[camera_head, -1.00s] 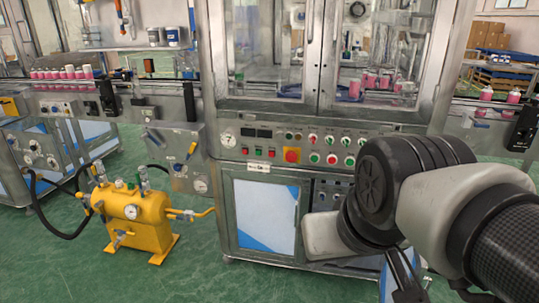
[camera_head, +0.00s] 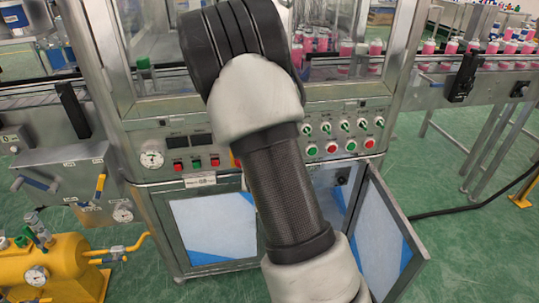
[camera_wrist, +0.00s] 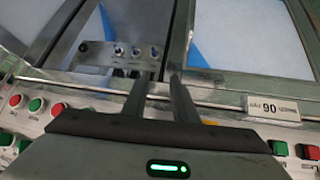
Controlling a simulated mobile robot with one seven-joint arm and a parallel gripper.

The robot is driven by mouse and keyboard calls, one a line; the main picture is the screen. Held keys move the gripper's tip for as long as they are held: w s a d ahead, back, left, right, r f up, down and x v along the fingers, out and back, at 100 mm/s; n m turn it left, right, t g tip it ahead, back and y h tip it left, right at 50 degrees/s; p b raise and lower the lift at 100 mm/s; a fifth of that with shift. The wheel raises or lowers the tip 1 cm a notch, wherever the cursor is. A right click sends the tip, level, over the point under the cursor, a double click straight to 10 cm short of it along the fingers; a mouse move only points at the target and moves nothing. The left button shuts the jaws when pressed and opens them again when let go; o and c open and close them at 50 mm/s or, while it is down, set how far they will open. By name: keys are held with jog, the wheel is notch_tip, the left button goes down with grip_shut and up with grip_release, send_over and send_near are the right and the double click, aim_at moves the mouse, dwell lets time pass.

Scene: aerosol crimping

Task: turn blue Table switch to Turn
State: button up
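In the wrist view, a metal plate with a row of several small round switches (camera_wrist: 135,51) shows inside the open cabinet, beyond my fingers. I cannot tell which of them is the blue Table switch, and no label there can be read. My gripper (camera_wrist: 157,84) has its two dark fingers apart with nothing between them. It is in front of the machine, short of the switch plate. In the head view my arm hides the gripper and most of the cabinet's inside; a small part of the inner panel (camera_head: 342,176) shows right of the arm.
The right cabinet door (camera_head: 388,242) stands open toward me; the left door (camera_head: 212,230) is shut. A button panel (camera_head: 340,130) runs above the opening and also shows at the wrist view's lower left (camera_wrist: 36,104). A yellow tank (camera_head: 55,270) stands at left.

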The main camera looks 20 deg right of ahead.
jog(key=s+d+f+n+t+h+p, duration=0.1)
jog(key=s+d+f+n+t+h, duration=0.2)
jog(key=d+f, duration=0.4)
jog(key=s+d+f+n+t+p, duration=0.1)
jog(key=s+d+f+n+t, duration=0.15)
jog(key=d+f+n, duration=0.4)
jog(key=w+d+f+b, duration=0.2)
jog(key=w+d, duration=0.2)
jog(key=w, duration=0.3)
jog(key=w+d+f+m+b, duration=0.1)
jog(key=w+d+f+b, duration=0.1)
jog(key=w, duration=0.5)
jog(key=d+f, duration=0.1)
jog(key=d, duration=0.1)
jog(key=shift+w+d+f+b, duration=0.2)
jog(key=shift+d+f+b, duration=0.1)
jog(key=shift+d+b, duration=0.1)
jog(key=shift+m, duration=0.25)
grip_shut()
